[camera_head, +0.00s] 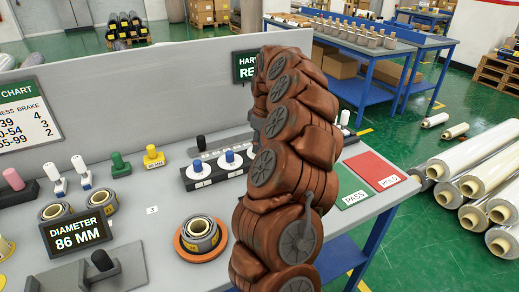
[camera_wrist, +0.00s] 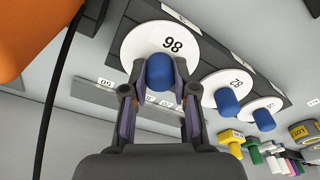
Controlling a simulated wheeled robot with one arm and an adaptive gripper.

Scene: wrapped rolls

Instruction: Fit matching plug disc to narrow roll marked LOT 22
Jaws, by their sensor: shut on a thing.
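In the wrist view my gripper (camera_wrist: 160,88) is shut on the blue knob (camera_wrist: 160,72) of a white plug disc (camera_wrist: 134,44) marked 86, seen upside down. The disc is at a dark rack (camera_wrist: 205,45); I cannot tell whether it is lifted. Two more white discs with blue knobs, one nearer (camera_wrist: 211,83) and one farther (camera_wrist: 249,104), stand in the row. They also show in the head view (camera_head: 206,182) (camera_head: 239,165). A narrow roll (camera_head: 201,234) sits on an orange ring; its lot label is unreadable. My arm hides the gripper in the head view.
A display reading DIAMETER 86 MM (camera_head: 76,232) stands at the front left. Two other narrow rolls (camera_head: 56,211) (camera_head: 104,202) lie behind it. Green PASS (camera_head: 352,187) and red HOLD (camera_head: 374,169) pads lie at the right. Yellow (camera_head: 153,157) and green (camera_head: 120,164) knobbed plugs stand at the back.

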